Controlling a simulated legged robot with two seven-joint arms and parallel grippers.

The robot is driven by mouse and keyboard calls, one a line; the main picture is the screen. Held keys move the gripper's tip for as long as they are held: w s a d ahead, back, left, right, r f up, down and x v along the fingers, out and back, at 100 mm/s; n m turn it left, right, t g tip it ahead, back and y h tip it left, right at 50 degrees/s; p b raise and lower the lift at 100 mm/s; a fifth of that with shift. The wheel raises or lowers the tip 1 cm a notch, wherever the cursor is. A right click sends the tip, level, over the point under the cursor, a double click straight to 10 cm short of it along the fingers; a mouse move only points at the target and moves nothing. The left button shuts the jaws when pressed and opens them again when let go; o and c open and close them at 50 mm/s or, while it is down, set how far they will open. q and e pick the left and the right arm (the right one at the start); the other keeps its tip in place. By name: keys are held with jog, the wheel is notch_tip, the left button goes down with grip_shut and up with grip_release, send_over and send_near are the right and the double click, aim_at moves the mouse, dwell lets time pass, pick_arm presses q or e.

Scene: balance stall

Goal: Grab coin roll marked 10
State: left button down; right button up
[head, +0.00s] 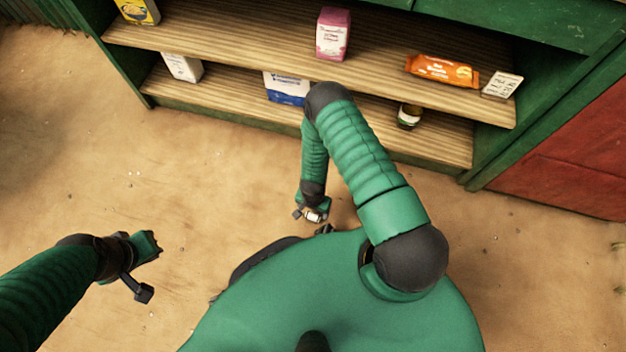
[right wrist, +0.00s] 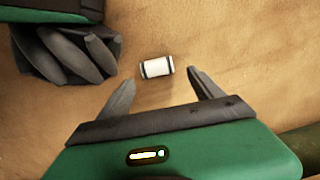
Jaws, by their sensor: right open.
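A small white roll with dark bands near its ends, likely the coin roll (right wrist: 156,67), lies on its side on the sandy ground in the right wrist view. No number can be read on it. My right gripper (right wrist: 162,80) is open, with its fingertips either side of and slightly short of the roll; nothing is between them in its grip. In the head view my right gripper (head: 315,214) hangs low in front of the shelves, and I cannot clearly make out the roll there. My left gripper (head: 150,269) is open and empty over the ground at left.
A green stall with two wooden shelves (head: 230,50) stands at the back. It holds a pink carton (head: 333,34), an orange packet (head: 441,70), a small price card (head: 502,85), a blue-white box (head: 287,88) and a dark jar (head: 409,116). The ground between is clear.

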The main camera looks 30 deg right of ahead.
jog(key=f+b, duration=0.1)
jog(key=f, duration=0.1)
jog(key=f+b, duration=0.1)
jog(key=shift+s+f, duration=0.2)
jog(key=shift+f, duration=0.2)
pick_arm(q)
jog(key=x, duration=0.3)
jog(key=shift+s, duration=0.35)
pick_arm(e)
jog(key=shift+d+r, duration=0.1)
jog(key=shift+r, duration=0.05)
jog(key=shift+c, duration=0.3)
grip_shut()
